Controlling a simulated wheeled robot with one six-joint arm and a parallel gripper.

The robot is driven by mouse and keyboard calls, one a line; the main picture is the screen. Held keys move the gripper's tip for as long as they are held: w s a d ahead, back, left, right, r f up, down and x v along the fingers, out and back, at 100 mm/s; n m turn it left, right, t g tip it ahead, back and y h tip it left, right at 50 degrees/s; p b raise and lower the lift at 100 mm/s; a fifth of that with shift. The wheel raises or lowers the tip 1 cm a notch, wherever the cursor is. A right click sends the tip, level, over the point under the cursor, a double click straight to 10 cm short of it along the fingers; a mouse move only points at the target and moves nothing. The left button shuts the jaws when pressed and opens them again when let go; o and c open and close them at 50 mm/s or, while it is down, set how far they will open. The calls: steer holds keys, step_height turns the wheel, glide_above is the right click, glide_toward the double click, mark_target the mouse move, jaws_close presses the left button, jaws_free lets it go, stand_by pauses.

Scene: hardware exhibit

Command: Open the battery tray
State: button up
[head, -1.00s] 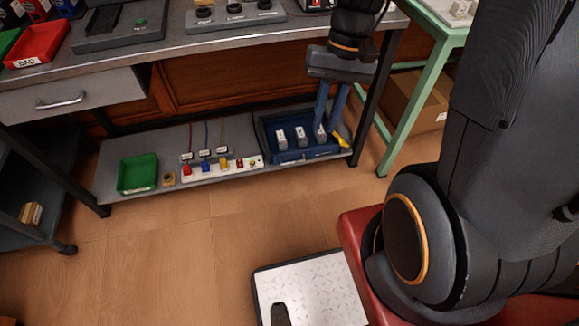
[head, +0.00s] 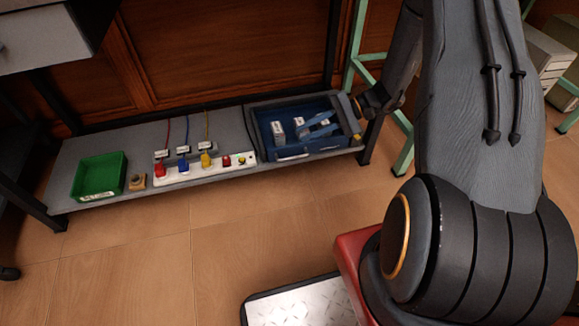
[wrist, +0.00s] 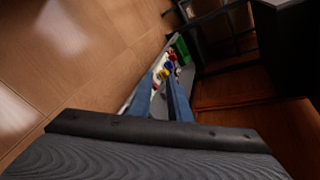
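The blue battery tray (head: 290,152) sits at the right end of the low shelf, with white-and-grey battery blocks (head: 278,132) standing in it. My gripper (head: 303,128) is at the tray's right side, turned sideways with its blue fingers pointing left, over or in the tray. The fingers partly cover the blocks at the right. Whether they touch the tray or a block I cannot tell. In the wrist view the two fingers (wrist: 160,78) stand apart with nothing held between them. The tray itself is not clearly visible there.
A white power strip (head: 190,178) with coloured plugs and hanging wires lies left of the tray. A green bin (head: 98,178) is at the shelf's left end. A dark table leg (head: 372,135) stands close to my wrist.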

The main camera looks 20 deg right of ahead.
steer(key=w+d+f+m+t+y+b, duration=0.1)
steer(key=w+d+f+m+t+b, duration=0.25)
steer(key=f, duration=0.65)
steer(key=n+b, duration=0.2)
steer(key=b, duration=0.4)
glide_toward(291, 158)
step_height(291, 158, down, 2)
steer(key=w+a, duration=0.1)
steer(key=a, duration=0.2)
steer(key=b+x, duration=0.1)
steer(key=x, duration=0.1)
steer(key=b+x, duration=0.1)
steer(key=x, duration=0.2)
steer(key=shift+w+a+r, duration=0.1)
steer(key=shift+w+r, duration=0.1)
steer(key=shift+w, duration=0.1)
steer(key=shift+w+a+m+y, duration=0.2)
steer(key=shift+a+m+y, duration=0.1)
steer(key=shift+a, duration=0.3)
steer(key=shift+c, duration=0.3)
jaws_close()
